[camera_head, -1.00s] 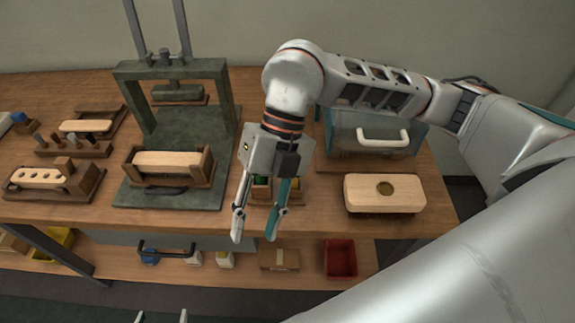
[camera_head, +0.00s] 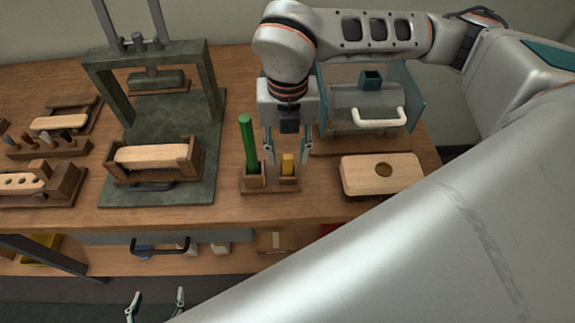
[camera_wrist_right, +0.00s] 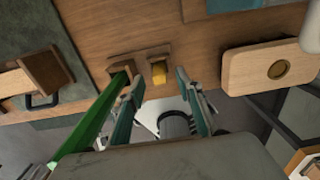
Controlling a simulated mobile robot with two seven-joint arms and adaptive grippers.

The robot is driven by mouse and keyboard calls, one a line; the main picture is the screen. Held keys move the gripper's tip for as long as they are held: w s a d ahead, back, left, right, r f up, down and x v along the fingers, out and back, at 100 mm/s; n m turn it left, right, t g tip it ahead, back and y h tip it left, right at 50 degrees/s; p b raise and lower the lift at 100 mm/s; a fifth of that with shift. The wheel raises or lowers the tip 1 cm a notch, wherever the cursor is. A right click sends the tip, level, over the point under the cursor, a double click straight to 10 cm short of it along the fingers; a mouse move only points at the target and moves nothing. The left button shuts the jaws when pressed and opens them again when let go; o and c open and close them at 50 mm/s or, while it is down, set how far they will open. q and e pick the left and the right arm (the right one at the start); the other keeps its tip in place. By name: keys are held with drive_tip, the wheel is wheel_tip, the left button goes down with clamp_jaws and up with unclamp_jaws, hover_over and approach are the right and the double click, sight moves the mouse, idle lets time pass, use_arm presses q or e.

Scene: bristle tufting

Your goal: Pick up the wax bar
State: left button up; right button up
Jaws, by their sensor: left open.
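The wax bar looks to be the short yellow bar (camera_head: 288,165) standing upright in the right slot of a small wooden holder (camera_head: 268,188). It also shows in the right wrist view (camera_wrist_right: 160,72), between the fingers in the picture and beyond their tips. My right gripper (camera_head: 287,158) is open and points down above the holder. Its fingers look apart from the bar; their exact height over it is hard to tell. My left gripper (camera_head: 156,305) is open and empty at the bottom edge of the head view, in front of the bench.
A tall green rod (camera_head: 248,142) stands in the holder's left slot, close beside my right gripper's left finger (camera_wrist_right: 128,100). A wooden block with a round hole (camera_head: 382,175) lies to the right. A dark green press (camera_head: 150,85) stands to the left. A handled box (camera_head: 370,105) is behind.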

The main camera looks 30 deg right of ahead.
drive_tip(key=shift+f, duration=0.95)
clamp_jaws()
wheel_tip(320, 180, up, 20)
drive_tip(key=p, duration=0.1)
